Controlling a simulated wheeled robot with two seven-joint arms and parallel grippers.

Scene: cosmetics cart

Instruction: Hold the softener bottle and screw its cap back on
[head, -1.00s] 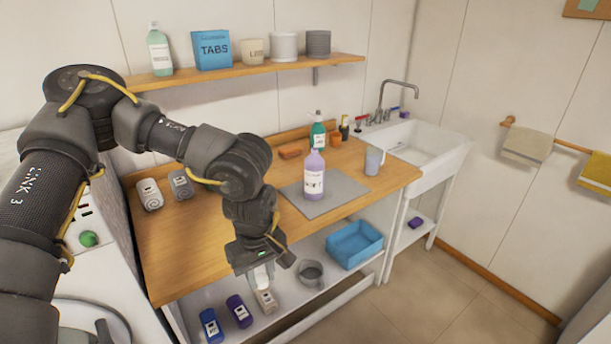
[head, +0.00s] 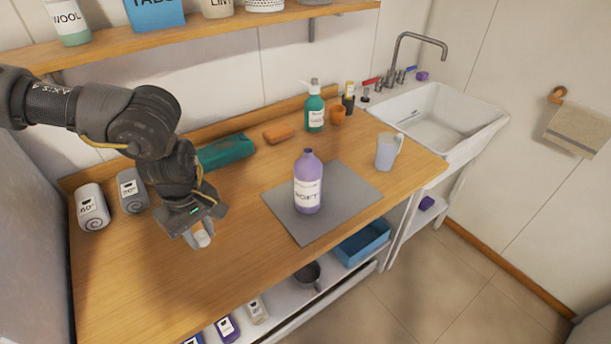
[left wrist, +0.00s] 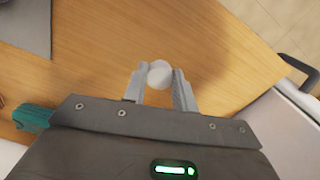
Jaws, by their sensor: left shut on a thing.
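The softener bottle (head: 308,187) is purple with a white label and stands upright on a grey mat (head: 345,205) on the wooden counter. Its narrow neck is uncovered. My left gripper (head: 203,238) is over the counter, left of the bottle and apart from it. It is shut on a small white round cap, which shows at the fingertips in the head view (head: 202,239) and the left wrist view (left wrist: 160,72). My right gripper is not in view.
A pale mug (head: 388,151) is right of the mat. Rolled towels (head: 92,208) lie at the left. The front counter is clear.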

